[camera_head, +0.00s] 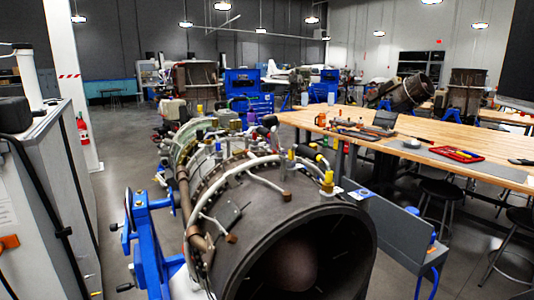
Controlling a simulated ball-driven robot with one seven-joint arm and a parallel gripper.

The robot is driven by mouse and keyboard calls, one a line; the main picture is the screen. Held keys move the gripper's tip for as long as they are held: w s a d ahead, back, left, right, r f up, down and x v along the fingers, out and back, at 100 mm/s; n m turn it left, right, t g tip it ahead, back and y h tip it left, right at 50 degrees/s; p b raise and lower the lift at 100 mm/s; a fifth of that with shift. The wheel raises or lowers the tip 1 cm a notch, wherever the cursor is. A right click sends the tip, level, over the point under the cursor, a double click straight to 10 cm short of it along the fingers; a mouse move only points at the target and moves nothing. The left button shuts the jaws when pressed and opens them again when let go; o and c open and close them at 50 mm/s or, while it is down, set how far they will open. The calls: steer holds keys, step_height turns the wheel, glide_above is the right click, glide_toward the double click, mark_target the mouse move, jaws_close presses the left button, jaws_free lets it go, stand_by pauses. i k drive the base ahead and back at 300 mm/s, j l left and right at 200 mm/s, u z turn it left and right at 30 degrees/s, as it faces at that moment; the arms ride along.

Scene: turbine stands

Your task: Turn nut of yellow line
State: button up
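A turbine engine (270,225) lies on a blue stand (150,240) in the middle of the view, its dark round opening facing me. Pale lines curve over its top. Yellow fittings stand on it: one (328,181) near the front right rim and a smaller one (291,155) behind it. More small yellow parts sit farther back. I cannot tell which fitting is the nut of the yellow line. My gripper is not in view.
A wooden workbench (430,135) with hand tools and a red tray (456,154) stands to the right, with black stools (443,191) beside it. A grey cabinet (40,200) is close on the left. Bare floor (120,165) shows between cabinet and engine.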

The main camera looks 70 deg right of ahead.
mark_target(291, 165)
steer(key=i+j, duration=0.1)
steer(key=i, duration=0.35)
steer(key=i+j, duration=0.1)
steer(key=i, duration=0.35)
steer(key=i+j, duration=0.1)
steer(key=i, duration=0.3)
steer(key=z, duration=0.05)
